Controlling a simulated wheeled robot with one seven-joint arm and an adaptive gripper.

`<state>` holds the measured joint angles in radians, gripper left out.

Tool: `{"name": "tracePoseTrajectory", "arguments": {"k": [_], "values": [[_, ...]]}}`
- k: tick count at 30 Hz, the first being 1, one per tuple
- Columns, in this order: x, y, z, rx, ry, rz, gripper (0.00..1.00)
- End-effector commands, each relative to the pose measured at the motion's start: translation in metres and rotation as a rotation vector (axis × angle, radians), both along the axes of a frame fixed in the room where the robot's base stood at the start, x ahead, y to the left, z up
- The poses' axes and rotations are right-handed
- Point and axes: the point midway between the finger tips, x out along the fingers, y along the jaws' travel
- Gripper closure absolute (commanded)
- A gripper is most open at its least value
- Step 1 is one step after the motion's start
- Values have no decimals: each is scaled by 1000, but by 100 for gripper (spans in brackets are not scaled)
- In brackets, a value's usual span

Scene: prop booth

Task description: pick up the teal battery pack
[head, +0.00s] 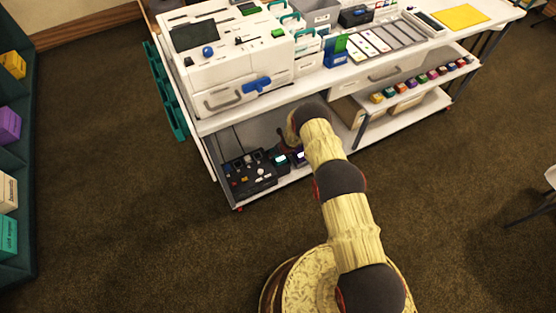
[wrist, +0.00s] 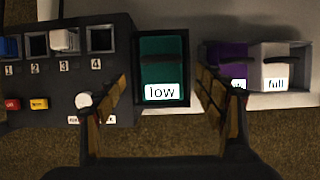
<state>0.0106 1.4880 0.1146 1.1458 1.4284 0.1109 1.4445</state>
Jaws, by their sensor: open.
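The teal battery pack (wrist: 162,62) sits in a dark single holder (wrist: 186,98) and bears a white label reading "low". In the head view the pack (head: 281,160) shows small on the cart's lower shelf, just past the end of my arm. My gripper (wrist: 162,88) is open and empty in the wrist view. One finger shows on each side of the teal pack's lower part, and neither visibly grips it. How far the fingertips are from the pack in depth I cannot tell. In the head view my arm hides the gripper.
A black box (wrist: 60,86) with numbered slots, buttons and a white knob stands close left. Its slots 1 and 3 hold packs; 2 and 4 look empty. A purple pack (wrist: 231,56) and a white pack (wrist: 274,55) labelled "full" stand close right. The cart's upper top (head: 310,80) overhangs the shelf.

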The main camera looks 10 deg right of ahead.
Motion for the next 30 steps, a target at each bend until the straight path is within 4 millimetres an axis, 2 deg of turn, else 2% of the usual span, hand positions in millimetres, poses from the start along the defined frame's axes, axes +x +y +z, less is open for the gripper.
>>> {"name": "tracePoseTrajectory", "arguments": {"k": [1,7,19,30], "values": [[2,-1,-9,-1,0,2,30],[10,1,-26,0,0,1,30],[14,1,-28,0,-1,0,30],[13,1,-28,0,-1,0,51]]}}
